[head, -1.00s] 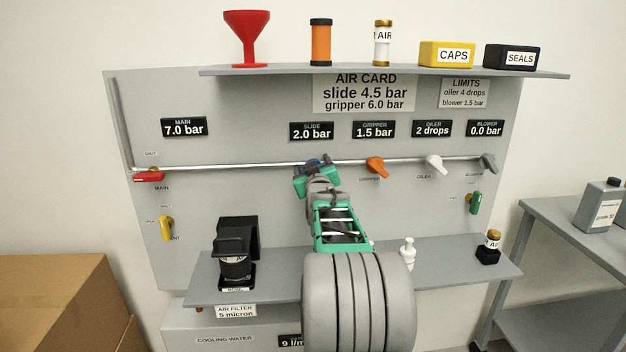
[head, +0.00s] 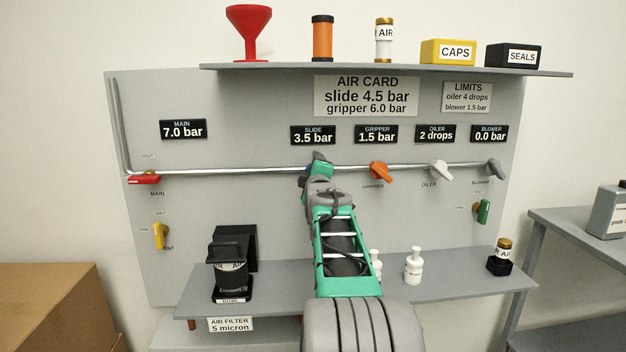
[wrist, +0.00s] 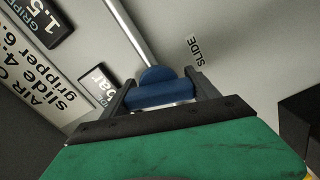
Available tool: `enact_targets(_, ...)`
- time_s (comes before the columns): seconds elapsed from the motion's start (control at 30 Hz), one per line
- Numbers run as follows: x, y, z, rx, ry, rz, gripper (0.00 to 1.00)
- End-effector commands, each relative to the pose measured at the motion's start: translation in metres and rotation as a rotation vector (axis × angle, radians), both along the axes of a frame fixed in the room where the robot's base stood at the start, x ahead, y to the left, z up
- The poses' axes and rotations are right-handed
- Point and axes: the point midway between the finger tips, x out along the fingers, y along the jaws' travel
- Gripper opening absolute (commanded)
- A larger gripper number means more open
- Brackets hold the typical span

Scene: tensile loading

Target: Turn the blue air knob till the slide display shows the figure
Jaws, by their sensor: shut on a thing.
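The blue air knob (wrist: 160,92) sits on the pipe, between the two fingers of my gripper (wrist: 163,100) in the wrist view. My gripper is shut on it. In the head view my gripper (head: 318,168) covers most of the knob, under the slide display (head: 313,135). That display reads 3.5 bar. The air card (head: 366,96) above reads slide 4.5 bar and gripper 6.0 bar.
To the right on the same pipe are the orange gripper knob (head: 381,172), the white oiler knob (head: 441,171) and the grey blower knob (head: 495,168). A red main handle (head: 144,179) is at the left. A lower shelf (head: 455,276) holds white bottles (head: 413,266) and a black filter stand (head: 232,265).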

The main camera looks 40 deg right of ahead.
Motion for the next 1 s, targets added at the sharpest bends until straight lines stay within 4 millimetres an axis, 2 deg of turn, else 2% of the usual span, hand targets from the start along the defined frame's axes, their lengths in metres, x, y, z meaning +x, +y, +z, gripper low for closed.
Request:
enact_targets(0.4,0.0002,0.0001,-0.0018,-0.184,0.126,0.000,0.29)
enact_targets(1.0,0.0002,0.0001,-0.0009,-0.216,0.148,0.000,0.29)
